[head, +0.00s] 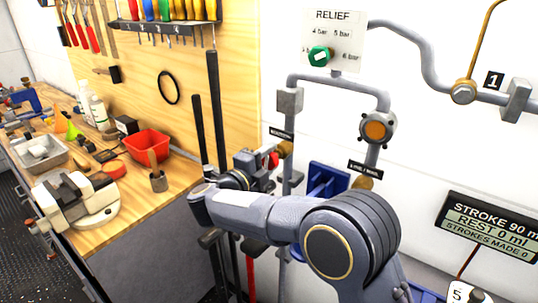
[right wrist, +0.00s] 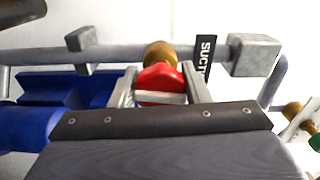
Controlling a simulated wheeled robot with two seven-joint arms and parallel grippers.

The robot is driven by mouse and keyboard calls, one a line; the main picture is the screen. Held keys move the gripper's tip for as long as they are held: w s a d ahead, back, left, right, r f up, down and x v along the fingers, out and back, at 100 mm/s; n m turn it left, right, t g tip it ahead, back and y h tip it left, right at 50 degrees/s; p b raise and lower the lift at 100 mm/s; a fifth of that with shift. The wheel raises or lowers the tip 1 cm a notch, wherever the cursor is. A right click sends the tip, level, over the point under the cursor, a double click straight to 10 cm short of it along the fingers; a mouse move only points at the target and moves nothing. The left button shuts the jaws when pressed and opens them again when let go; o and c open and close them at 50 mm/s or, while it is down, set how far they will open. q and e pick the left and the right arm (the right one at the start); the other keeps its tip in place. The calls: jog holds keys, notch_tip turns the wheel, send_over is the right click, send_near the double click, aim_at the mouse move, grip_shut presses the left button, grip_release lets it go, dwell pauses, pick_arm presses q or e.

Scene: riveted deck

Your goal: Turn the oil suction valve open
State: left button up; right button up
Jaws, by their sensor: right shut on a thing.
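The suction valve has a brass body (right wrist: 160,54) on a grey pipe and a red handle (right wrist: 160,78), beside a black label (right wrist: 204,55) reading "SUCT", the rest cut off. In the head view its brass body (head: 286,148) shows just right of my right gripper (head: 268,161), with a bit of the red handle (head: 274,159). My right gripper's two fingers (right wrist: 160,92) are on either side of the red handle and shut on it. The handle's exact angle to the pipe is hard to tell. My left gripper is out of view.
A second brass valve (head: 362,183) with a label sits to the right, near my right arm. Tall black bars (head: 213,100) stand left of the gripper. A blue part (head: 325,180) is close behind.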

jog(key=shift+n, duration=0.6)
jog(key=shift+f+p, duration=0.1)
jog(key=shift+p, duration=0.2)
jog(key=o, duration=1)
jog(key=b+v, duration=0.1)
jog(key=v, duration=0.7)
jog(key=shift+b, duration=0.35)
